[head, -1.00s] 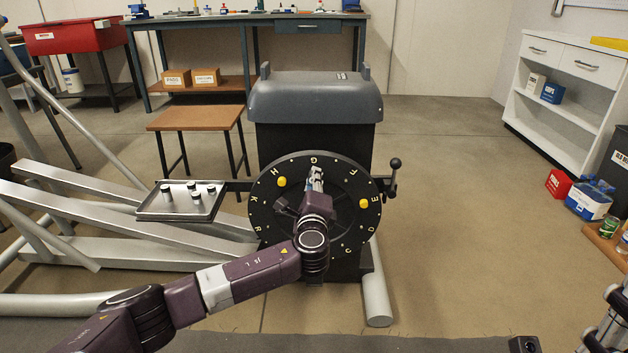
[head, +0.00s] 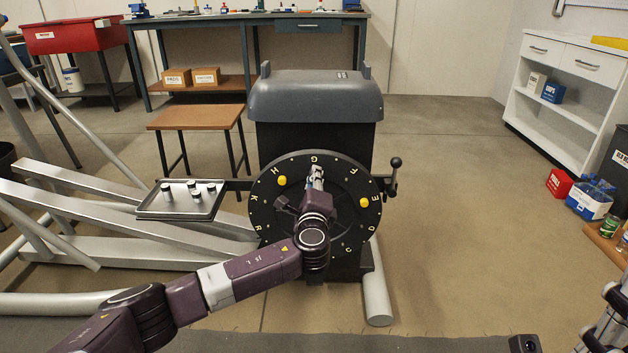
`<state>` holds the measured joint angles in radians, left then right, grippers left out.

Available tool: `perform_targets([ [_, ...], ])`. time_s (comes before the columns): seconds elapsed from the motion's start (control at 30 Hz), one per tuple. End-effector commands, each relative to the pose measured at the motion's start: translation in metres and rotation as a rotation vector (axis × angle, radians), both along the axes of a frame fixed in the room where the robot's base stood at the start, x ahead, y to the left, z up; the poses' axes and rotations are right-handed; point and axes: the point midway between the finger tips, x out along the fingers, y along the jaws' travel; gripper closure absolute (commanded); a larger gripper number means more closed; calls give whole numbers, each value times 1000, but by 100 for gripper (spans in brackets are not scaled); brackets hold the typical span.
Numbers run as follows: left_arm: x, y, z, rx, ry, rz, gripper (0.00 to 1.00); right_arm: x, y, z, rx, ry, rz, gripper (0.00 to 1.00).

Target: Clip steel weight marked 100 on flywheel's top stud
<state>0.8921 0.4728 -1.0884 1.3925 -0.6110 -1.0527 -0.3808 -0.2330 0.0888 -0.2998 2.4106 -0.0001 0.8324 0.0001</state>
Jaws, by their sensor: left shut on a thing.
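The flywheel (head: 265,215) is a black disc with letters round its rim, upright on the front of a grey machine; the letter G is at its top. Two yellow round pieces (head: 283,181) (head: 364,202) sit on its face. My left gripper (head: 316,173) is in front of the upper middle of the disc, pointing away from me. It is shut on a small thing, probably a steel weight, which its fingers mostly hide. I cannot read a mark on it or see whether it touches a stud. My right gripper (head: 606,328) is only partly in view at the lower right.
A metal tray (head: 150,212) with several small steel weights (head: 190,187) is left of the flywheel. A crank with a black knob (head: 395,163) sticks out at the right. Silver frame beams (head: 90,210) lie at the left.

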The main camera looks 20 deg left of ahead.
Motion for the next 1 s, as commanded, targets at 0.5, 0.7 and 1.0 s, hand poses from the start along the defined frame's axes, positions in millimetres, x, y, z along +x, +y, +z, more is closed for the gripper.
perform_targets([
  [0.5, 6, 2, 1, -1, -2, 1, 100, 0, 0, 3, 2, -15, -1, 100],
  [0.7, 6, 2, 1, -1, -2, 1, 78, 0, 0, 4, 2, -14, -1, 100],
  [1.0, 6, 2, 1, -1, -1, 1, 62, 0, 0, 3, -1, -14, 0, 100],
])
